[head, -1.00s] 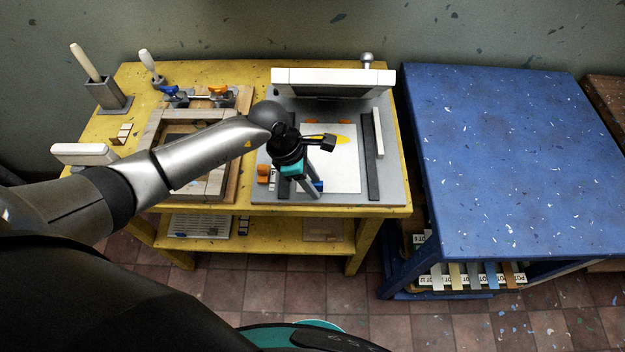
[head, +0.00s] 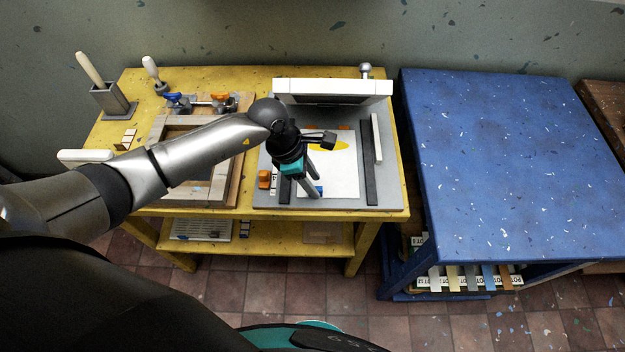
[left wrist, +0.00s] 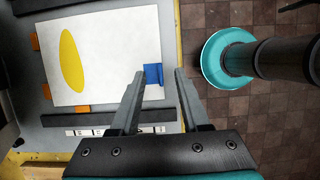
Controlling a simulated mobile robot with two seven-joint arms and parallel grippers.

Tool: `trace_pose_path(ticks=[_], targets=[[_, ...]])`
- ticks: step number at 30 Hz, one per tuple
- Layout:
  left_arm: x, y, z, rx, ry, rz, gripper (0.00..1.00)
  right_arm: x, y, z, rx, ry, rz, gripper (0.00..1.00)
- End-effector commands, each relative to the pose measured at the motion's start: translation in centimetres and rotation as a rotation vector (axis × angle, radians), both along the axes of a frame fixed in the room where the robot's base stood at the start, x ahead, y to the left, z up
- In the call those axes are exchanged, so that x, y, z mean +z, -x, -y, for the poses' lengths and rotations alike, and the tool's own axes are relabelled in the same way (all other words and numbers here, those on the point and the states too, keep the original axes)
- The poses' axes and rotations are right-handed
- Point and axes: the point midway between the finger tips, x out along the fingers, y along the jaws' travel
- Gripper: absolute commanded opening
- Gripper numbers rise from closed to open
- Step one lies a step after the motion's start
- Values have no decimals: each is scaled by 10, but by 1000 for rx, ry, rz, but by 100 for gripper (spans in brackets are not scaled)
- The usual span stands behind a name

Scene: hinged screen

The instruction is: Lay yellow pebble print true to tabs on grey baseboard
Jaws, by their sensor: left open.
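The print is a white sheet (head: 343,180) with a yellow pebble shape (head: 327,146), lying on the grey baseboard (head: 388,190). In the left wrist view the sheet (left wrist: 110,55) shows its yellow oval (left wrist: 71,60) and a blue patch (left wrist: 152,75) at its near corner. Orange tabs (left wrist: 46,91) show along the sheet's far edge, and another (left wrist: 83,108) at its left side. My left gripper (head: 316,187) is open above that near corner. In the wrist view its fingertips (left wrist: 159,74) stand either side of the blue patch. My right gripper is out of view.
The hinged screen (head: 333,86) stands raised at the baseboard's back. Dark rails (head: 369,172) flank the sheet, with a white bar (head: 377,137) at the right. A wooden frame (head: 232,180) lies to the left on the yellow table (head: 390,212). The blue table (head: 510,160) is clear.

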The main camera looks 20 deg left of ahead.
Motion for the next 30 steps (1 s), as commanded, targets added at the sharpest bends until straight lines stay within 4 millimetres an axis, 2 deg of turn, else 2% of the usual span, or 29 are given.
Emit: trace_pose_path(ticks=[1,14,30], targets=[[7,0,0,-1,0,0,46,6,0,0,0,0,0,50],[40,0,0,-1,-2,0,46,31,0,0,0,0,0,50],[40,0,0,-1,-1,0,46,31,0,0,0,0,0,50]])
